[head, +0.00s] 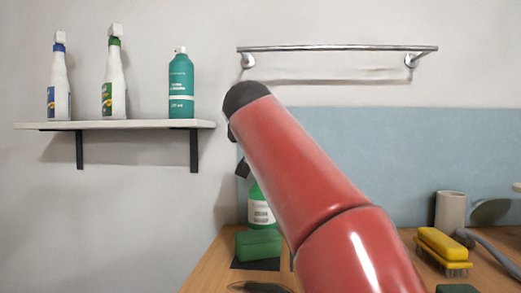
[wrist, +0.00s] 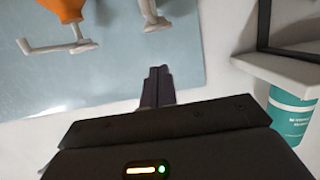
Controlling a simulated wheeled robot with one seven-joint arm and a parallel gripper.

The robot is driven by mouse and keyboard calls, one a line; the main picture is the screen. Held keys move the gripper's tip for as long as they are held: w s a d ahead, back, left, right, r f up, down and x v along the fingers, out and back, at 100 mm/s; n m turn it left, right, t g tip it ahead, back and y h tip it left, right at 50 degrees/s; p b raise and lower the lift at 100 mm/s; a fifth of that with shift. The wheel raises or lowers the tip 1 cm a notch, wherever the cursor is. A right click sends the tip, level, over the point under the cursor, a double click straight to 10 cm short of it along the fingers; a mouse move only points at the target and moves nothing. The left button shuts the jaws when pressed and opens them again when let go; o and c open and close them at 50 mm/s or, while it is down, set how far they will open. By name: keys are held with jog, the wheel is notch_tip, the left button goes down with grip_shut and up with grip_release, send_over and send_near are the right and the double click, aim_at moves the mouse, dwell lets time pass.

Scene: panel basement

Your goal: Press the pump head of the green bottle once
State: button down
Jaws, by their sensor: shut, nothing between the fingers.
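The green bottle (head: 261,208) with a white label stands on the wooden counter in the head view, partly behind my red arm. A small black piece (head: 243,167) shows above its left shoulder; I cannot tell if it is the pump head or part of my gripper. The rest of the bottle's top is hidden. My gripper (wrist: 158,72) is shut and empty in the wrist view, in front of the wall and blue panel. I cannot make out the green bottle there, nor how far the fingertips are from it.
A wall shelf (head: 150,125) holds two white spray bottles and a teal can (head: 181,85). A metal rail (head: 340,48) is on the wall. A green block (head: 258,244) lies before the bottle. A yellow brush (head: 442,245) and a beige cup (head: 450,210) stand right.

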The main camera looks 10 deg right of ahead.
jog(key=v, duration=0.5)
jog(key=shift+s+b, duration=0.2)
jog(key=shift+b, duration=0.1)
dwell(0.5)
